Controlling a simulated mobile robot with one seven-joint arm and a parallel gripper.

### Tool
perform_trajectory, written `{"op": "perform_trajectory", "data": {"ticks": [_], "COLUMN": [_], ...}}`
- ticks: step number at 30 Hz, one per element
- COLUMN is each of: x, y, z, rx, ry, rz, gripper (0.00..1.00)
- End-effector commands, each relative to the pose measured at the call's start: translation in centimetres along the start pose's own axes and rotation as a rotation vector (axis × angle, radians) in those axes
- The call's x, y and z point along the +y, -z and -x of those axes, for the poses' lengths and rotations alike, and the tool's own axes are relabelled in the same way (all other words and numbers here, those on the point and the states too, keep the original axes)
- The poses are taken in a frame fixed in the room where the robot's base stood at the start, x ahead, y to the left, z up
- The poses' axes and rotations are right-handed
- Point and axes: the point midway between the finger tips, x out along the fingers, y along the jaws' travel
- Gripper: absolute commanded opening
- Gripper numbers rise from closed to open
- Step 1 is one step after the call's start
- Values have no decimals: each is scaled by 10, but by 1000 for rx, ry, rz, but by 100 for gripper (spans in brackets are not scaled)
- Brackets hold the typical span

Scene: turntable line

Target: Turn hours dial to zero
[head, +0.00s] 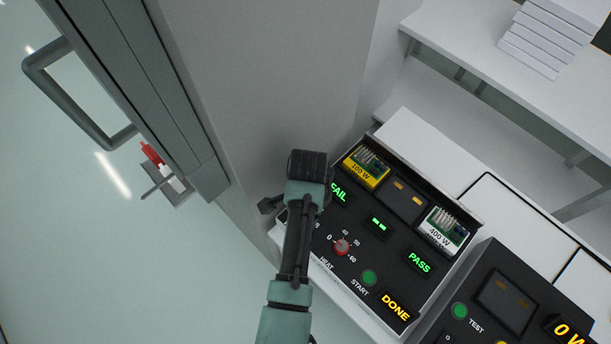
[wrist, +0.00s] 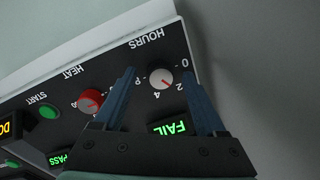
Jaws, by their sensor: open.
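In the head view my gripper (head: 270,205) is at the panel's left end, and my arm hides the hours dial.
A red heat dial (head: 342,246) and green start button (head: 369,278) are on the same panel. FAIL (head: 339,192), PASS (head: 419,262) and DONE (head: 396,307) are lit. A second black unit (head: 490,290) stands at right. A grey wall (head: 260,80) rises behind my gripper.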

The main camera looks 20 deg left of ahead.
Motion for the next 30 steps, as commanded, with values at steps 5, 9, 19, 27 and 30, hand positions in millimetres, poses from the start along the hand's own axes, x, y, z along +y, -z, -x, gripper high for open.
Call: {"op": "perform_trajectory", "data": {"ticks": [5,9,19,27,30], "x": [0,0,0,0,0], "y": [0,0,0,0,0], "z": [-5,-5,-4,-4,-4], "rx": [0,0,0,0,0], "ry": [0,1,1,0,0], "rz": [0,0,0,1,9], "gripper": [73,73,23,0,0]}}
